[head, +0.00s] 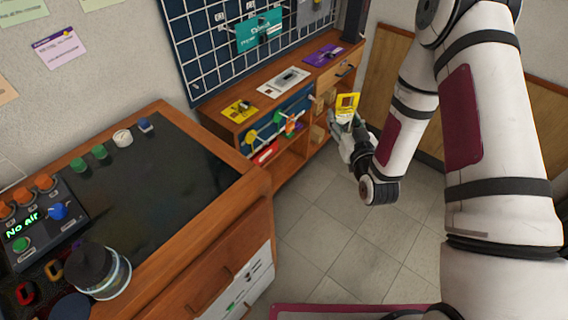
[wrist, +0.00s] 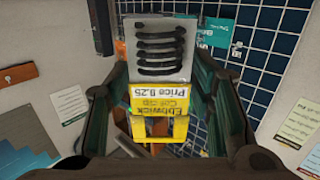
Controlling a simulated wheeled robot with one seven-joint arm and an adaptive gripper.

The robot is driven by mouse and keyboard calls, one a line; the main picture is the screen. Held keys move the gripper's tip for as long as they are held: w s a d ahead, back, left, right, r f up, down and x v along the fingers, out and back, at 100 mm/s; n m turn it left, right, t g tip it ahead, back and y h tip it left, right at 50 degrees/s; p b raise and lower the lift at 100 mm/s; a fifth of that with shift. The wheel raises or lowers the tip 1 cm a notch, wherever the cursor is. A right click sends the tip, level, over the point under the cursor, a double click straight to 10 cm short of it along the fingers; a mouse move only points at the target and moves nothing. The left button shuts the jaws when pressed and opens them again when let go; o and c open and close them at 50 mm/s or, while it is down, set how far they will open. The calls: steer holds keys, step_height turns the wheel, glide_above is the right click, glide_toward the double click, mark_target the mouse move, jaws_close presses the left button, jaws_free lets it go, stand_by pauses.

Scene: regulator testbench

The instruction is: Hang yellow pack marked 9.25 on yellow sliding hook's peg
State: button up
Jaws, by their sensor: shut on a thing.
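The yellow pack (head: 347,103) is held upright in my gripper (head: 346,122), to the right of the wooden shelf unit and clear of it. In the wrist view the pack (wrist: 158,98) sits between the two fingers, its print upside down, with a price that looks like 9.25. A grey ribbed part (wrist: 157,48) shows just above it. My gripper is shut on the pack. A round yellow piece (head: 251,137) shows at the blue panel on the shelf front. I cannot tell whether it is the yellow sliding hook, and no peg is clear.
The shelf unit's top (head: 265,98) bears a yellow card (head: 238,110), a white card (head: 283,82) and a purple card (head: 323,55). A teal pack (head: 259,31) hangs on the wire grid (head: 205,45). A dark-topped bench (head: 160,185) stands left. Tiled floor (head: 335,225) is free between.

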steer(key=w+a+f+n+g+y+b, duration=0.25)
steer(key=w+a+f+b, duration=0.25)
steer(key=f+b, duration=0.35)
steer(key=w+a+f+n+g+y+b, duration=0.1)
steer(key=w+a+f+n+y+b, duration=0.25)
steer(key=f+b, duration=0.5)
steer(key=w+a+f+n+g+y+b, duration=0.15)
steer(key=a+f+b, duration=0.25)
steer(key=f+b, duration=0.45)
steer(key=a+f+n+g+y+b, duration=0.1)
steer(key=a+f+g+b, duration=0.4)
steer(key=b, duration=0.6)
steer(key=w+a+f+t, duration=0.2)
steer(key=w+a, duration=0.3)
steer(key=a, duration=0.1)
steer(key=shift+w, duration=0.3)
steer(key=shift+a+b, duration=0.15)
steer(key=shift+b, duration=0.15)
steer(key=o, duration=1.2)
